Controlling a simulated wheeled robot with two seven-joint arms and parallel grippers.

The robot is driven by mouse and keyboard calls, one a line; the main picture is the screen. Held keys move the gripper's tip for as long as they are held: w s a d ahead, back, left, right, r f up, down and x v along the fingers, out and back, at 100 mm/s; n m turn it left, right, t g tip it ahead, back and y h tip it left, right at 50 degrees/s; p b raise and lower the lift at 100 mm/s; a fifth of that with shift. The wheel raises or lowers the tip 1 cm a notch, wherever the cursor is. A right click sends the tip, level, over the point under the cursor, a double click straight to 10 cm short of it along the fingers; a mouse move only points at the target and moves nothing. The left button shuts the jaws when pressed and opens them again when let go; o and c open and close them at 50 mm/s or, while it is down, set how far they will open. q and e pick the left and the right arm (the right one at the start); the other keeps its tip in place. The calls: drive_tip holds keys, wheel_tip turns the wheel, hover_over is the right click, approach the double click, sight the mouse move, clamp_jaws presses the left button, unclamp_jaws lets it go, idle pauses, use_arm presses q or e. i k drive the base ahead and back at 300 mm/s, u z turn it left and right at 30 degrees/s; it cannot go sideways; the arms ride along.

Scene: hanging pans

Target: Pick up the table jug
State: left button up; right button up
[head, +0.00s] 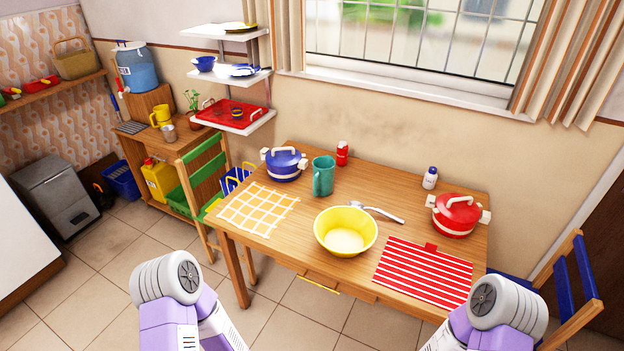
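The table jug (323,177) is a green jug standing upright on the wooden table (300,222), towards its back. Its handle is on the left side. A blue lidded pot (284,165) stands to its left and a yellow bowl (345,232) in front of it to the right. Both of my arms show only as white and purple links at the bottom edge, well short of the jug. Neither of my grippers is in view. Nothing hides the jug.
A red lidded pot (456,216), a red striped mat (424,273), a yellow checked mat (258,209), a spoon (377,213), a red bottle (342,153) and a white bottle (430,178) share the table. A green chair (205,185) stands at its left end, a blue chair (570,285) at its right.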

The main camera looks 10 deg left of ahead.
sight(324, 166)
drive_tip(key=z, duration=0.05)
drive_tip(key=i, duration=1.05)
drive_tip(key=z, duration=0.45)
